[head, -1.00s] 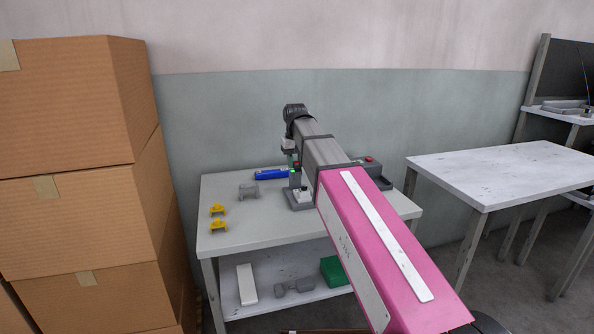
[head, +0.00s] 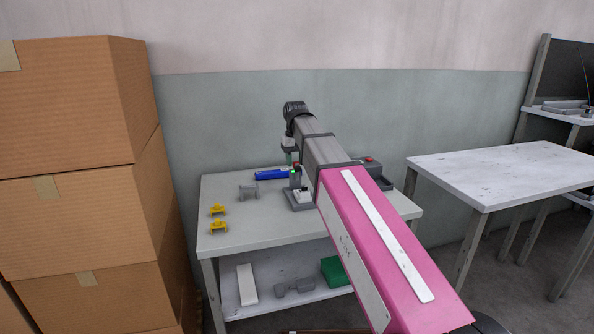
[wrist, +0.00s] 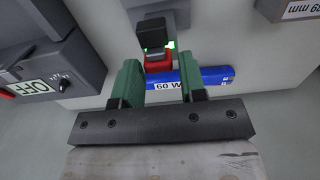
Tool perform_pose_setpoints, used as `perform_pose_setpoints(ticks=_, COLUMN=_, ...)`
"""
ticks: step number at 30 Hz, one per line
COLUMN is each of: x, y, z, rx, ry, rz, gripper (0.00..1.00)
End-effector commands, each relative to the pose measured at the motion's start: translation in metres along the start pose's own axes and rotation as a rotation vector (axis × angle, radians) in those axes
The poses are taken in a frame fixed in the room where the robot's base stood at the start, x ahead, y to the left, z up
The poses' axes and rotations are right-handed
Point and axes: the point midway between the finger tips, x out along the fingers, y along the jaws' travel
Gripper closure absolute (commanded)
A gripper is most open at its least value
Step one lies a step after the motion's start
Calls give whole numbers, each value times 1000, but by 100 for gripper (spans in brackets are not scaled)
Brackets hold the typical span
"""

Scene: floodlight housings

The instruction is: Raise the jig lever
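The grey jig (head: 300,199) stands on the workbench near its back edge, partly hidden by my arm. Its red lever grip (wrist: 158,63) shows in the wrist view, below a black part with a small green light. My gripper (head: 291,157) is over the jig in the head view. In the wrist view its two green fingers (wrist: 158,78) are apart, one on each side of the red grip. A narrow gap seems to show at each side, but contact is hard to judge. The blue tube marked 60 W (wrist: 205,77) lies behind the fingers.
The same blue tube (head: 271,174), a grey bracket (head: 248,190) and two yellow clips (head: 218,218) are on the workbench (head: 250,232). A grey box with a red button (head: 371,161) is at right. Stacked cartons (head: 75,190) stand at left. A bare table (head: 510,172) is at right.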

Motion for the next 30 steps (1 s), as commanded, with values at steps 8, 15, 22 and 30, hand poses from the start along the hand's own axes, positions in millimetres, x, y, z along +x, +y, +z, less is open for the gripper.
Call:
perform_pose_setpoints(ticks=8, x=-20, y=0, z=0, rx=0, ry=0, rz=0, gripper=62)
perform_pose_setpoints(ticks=15, x=-36, y=0, z=0, rx=0, ry=0, rz=0, gripper=62)
perform_pose_setpoints(ticks=22, x=-52, y=0, z=0, rx=0, ry=0, rz=0, gripper=62)
perform_pose_setpoints(ticks=30, x=-62, y=0, z=0, rx=0, ry=-1, rz=0, gripper=62)
